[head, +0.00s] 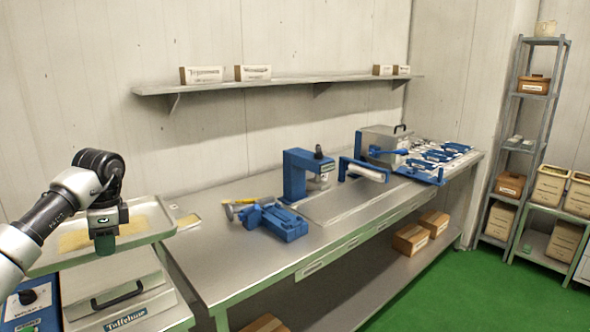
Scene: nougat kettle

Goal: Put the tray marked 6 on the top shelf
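A shallow metal tray (152,236) with a yellowish slab in it is at the left, above a box-shaped metal unit with a black handle. No number 6 is readable on it. My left gripper (105,245) points down in front of or over the tray; its fingers overlap in this view, so I cannot tell whether it is open or touches the tray. My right gripper is out of view. A tall grey rack (546,98) stands at the far right, with a pale pot on its top shelf (556,41). A long wall shelf (300,81) holds several small boxes.
A long steel bench (235,270) runs along the wall. It carries a blue press (295,172), a blue tool block (285,224), a hammer and blue-handled equipment at the far end. Crates stand on a low rack at right. Green floor is clear in front.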

